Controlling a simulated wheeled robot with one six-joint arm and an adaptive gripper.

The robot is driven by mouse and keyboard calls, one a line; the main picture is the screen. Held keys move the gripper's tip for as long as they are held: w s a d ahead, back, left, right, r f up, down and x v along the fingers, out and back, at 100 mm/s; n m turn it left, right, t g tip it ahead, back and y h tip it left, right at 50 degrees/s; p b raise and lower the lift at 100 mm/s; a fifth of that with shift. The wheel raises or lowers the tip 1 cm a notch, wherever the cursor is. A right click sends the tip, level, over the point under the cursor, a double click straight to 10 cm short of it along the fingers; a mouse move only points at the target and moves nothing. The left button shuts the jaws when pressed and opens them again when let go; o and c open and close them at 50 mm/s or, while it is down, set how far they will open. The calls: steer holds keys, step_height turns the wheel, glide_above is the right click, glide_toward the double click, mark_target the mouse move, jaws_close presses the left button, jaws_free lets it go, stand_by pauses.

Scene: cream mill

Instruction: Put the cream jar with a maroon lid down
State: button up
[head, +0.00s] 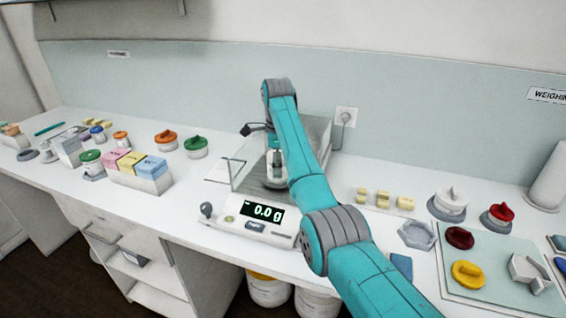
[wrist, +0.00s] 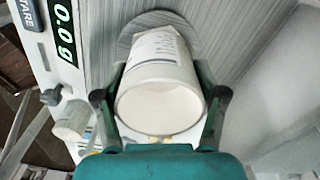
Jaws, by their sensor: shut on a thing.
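My gripper (wrist: 162,97) is shut on a white jar (wrist: 158,70) with printing on its side, a finger on each side of it. In the wrist view the jar's open mouth faces the camera, no lid is on it, and the inside looks pale. The round pan (wrist: 128,36) of the balance lies behind the jar; I cannot tell whether they touch. In the head view my gripper (head: 275,160) is inside the balance's glass shield, partly hidden by my arm. The balance display (head: 263,212) reads 0.0 g. A loose maroon lid (head: 459,237) lies on the mat at the right.
The shield's glass walls (head: 238,176) surround the pan. Coloured boxes (head: 140,168) and jars stand at the left.

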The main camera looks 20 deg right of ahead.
steer(key=o, duration=1.2)
steer(key=shift+c, duration=0.2)
